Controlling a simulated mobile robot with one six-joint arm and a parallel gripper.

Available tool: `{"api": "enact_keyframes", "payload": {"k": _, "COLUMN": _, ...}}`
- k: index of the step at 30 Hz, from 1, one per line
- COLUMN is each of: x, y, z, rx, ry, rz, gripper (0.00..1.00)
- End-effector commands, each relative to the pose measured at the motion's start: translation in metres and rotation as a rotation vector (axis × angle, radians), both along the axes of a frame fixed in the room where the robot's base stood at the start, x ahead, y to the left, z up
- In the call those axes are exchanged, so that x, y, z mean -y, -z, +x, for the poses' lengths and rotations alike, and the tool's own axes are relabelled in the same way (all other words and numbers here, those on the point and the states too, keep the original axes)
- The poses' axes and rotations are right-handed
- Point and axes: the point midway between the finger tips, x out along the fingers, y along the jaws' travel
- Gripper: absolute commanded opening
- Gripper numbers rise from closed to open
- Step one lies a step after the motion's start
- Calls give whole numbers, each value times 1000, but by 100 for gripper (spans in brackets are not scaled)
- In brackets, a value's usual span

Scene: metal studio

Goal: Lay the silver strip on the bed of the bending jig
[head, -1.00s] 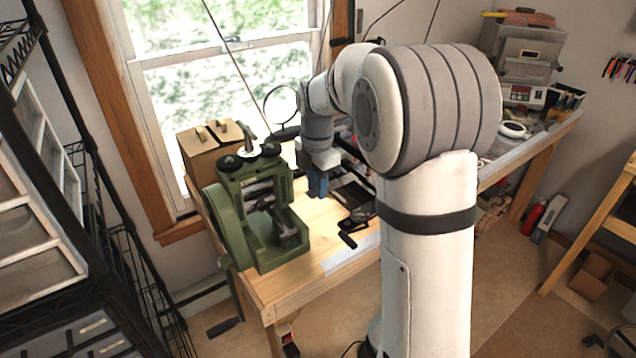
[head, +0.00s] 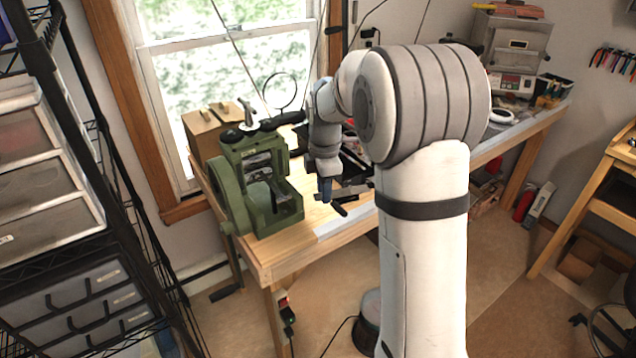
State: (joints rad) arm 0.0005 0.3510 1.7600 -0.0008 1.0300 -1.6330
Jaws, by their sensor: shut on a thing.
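Dark tools (head: 352,191) lie at and just right of the fingertips, partly behind my gripper. I cannot tell for sure whether one of them is the bending jig, and no jig bed shows clearly.
A green hand-cranked machine (head: 228,182) stands on the left end of the bench (head: 285,246). Wooden boxes (head: 203,130) stand behind it. A ring on a stand (head: 280,92) rises near the window. A small kiln (head: 516,45) is at the far right. The bench's front left corner is clear.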

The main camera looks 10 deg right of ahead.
Motion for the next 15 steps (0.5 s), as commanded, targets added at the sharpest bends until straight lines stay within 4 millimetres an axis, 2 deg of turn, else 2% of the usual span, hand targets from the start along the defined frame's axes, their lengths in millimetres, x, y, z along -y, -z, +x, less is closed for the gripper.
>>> {"api": "enact_keyframes", "payload": {"k": 8, "x": 19, "y": 42, "z": 3, "rx": -5, "ry": 400, "rz": 0, "gripper": 0}}
{"api": "enact_keyframes", "payload": {"k": 15, "x": 47, "y": 100, "z": 2, "rx": -5, "ry": 989, "rz": -2, "gripper": 0}}
